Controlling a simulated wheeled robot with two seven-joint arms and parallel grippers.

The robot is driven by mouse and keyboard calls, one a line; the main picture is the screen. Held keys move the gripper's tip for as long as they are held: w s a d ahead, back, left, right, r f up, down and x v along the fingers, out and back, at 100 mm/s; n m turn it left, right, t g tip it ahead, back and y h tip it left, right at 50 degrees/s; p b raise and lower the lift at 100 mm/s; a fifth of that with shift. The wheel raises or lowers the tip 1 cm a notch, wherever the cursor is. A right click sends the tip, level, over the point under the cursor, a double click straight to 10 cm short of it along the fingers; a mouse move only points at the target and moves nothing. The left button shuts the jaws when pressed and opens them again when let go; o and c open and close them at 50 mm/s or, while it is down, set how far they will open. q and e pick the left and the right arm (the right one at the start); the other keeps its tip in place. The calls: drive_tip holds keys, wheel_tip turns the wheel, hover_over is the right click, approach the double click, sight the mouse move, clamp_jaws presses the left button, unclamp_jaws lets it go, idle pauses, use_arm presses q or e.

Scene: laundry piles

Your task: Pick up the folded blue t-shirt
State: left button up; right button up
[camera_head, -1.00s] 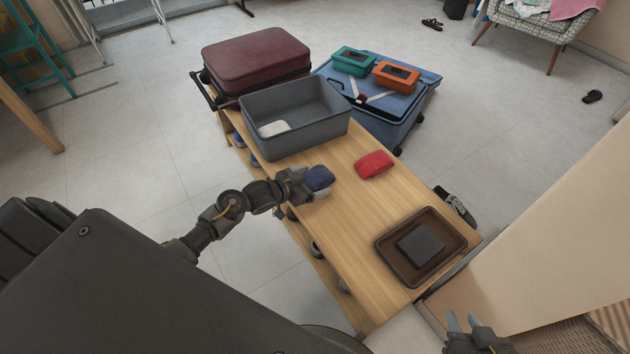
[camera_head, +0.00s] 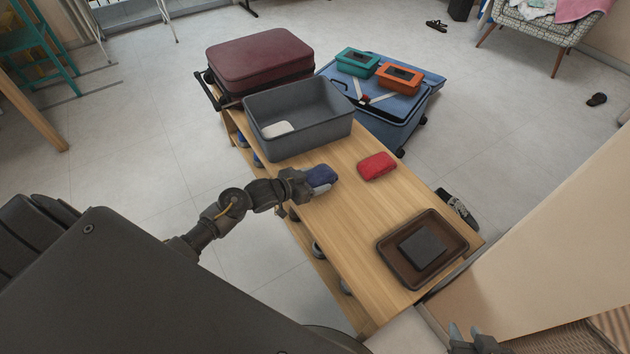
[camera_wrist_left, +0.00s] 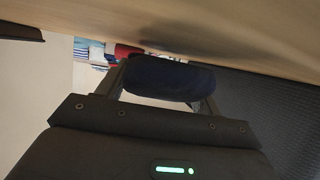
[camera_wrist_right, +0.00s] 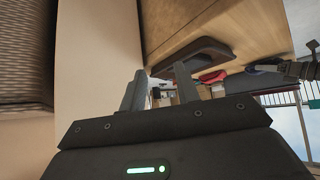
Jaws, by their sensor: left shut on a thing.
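The folded blue t-shirt (camera_head: 321,176) is a small dark blue bundle at the near left edge of the wooden bench (camera_head: 345,235). My left gripper (camera_head: 314,184) is shut on it. In the left wrist view the t-shirt (camera_wrist_left: 168,77) spans between the two fingers, close to the bench surface. I cannot tell whether it touches the bench. My right gripper (camera_wrist_right: 157,90) is empty, its fingers apart, away from the bench; it shows at the bottom right of the head view (camera_head: 472,335).
A grey bin (camera_head: 335,140) with a white item (camera_head: 277,129) inside stands behind the t-shirt. A red folded cloth (camera_head: 377,165) lies to its right. A brown tray (camera_head: 388,267) holds a dark folded item (camera_head: 423,248). A maroon suitcase (camera_head: 260,62) and a blue suitcase (camera_head: 385,115) stand behind.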

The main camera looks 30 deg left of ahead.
sight(311, 181)
use_arm(q)
drive_tip(key=r, duration=0.1)
drive_tip(key=s+r+p, duration=0.1)
drive_tip(key=r, duration=0.1)
drive_tip(key=s+r+p, duration=0.1)
drive_tip(key=shift+r, duration=0.35)
drive_tip(key=shift+s+r+p, duration=0.4)
drive_tip(key=shift+s+r, duration=0.35)
drive_tip(key=shift+r, duration=0.15)
use_arm(e)
drive_tip(key=s+d+f+m+g+h, duration=0.1)
drive_tip(key=s+d+f+g+h, duration=0.15)
drive_tip(key=s+d+g, duration=0.35)
use_arm(q)
drive_tip(key=s+r+p, duration=0.2)
drive_tip(key=s+r, duration=0.3)
drive_tip(key=s, duration=0.5)
drive_tip(key=shift+s+a+r, duration=0.15)
drive_tip(key=shift+s+r, duration=0.1)
drive_tip(key=shift+r, duration=0.05)
use_arm(e)
wheel_tip(311, 181, down, 8)
drive_tip(key=a, duration=0.1)
drive_tip(key=shift+w+a+r, duration=0.25)
drive_tip(key=shift+a, duration=0.15)
